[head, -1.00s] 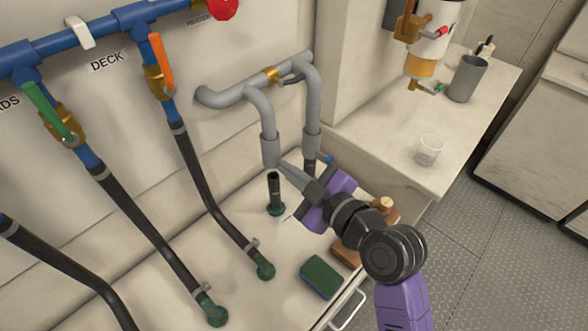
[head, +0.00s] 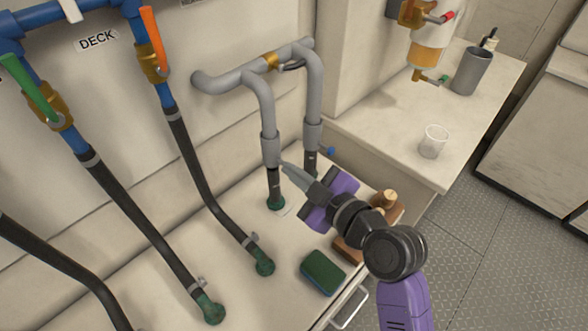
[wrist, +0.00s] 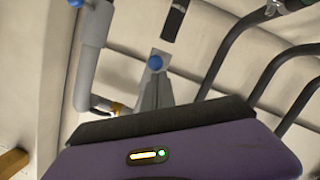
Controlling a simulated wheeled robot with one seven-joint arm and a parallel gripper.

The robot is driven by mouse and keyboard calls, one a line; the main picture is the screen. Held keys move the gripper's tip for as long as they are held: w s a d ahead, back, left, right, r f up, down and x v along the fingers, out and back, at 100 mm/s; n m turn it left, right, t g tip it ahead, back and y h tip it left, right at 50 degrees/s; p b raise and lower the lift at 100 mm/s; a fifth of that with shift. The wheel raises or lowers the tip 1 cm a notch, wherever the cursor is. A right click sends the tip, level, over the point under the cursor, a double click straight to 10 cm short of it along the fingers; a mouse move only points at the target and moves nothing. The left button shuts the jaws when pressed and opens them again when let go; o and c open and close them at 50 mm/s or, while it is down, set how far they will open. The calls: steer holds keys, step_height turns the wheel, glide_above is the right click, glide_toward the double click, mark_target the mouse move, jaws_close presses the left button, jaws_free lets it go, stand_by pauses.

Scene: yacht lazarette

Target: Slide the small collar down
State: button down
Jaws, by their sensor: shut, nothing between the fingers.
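Two grey pipe drops hang at the middle. The left drop's grey collar (head: 270,150) sits at its lower end, directly above a black upright hose stub (head: 274,184) with a green base (head: 276,203). In the head view collar and stub appear to meet. The right drop has a similar grey collar (head: 312,135). I cannot tell which is meant as small. My gripper (head: 284,167) is shut and empty, its tips beside the left collar's lower right edge; contact is unclear. In the wrist view a blue knob (wrist: 155,62) shows before my fingers, and the black stub (wrist: 173,20) beyond.
Black hoses (head: 205,185) run down at left. A green sponge (head: 323,272) and a brown wooden-handled object (head: 387,202) lie near my arm.

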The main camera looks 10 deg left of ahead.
steer(key=shift+f+b, duration=2.35)
steer(key=shift+f, duration=0.35)
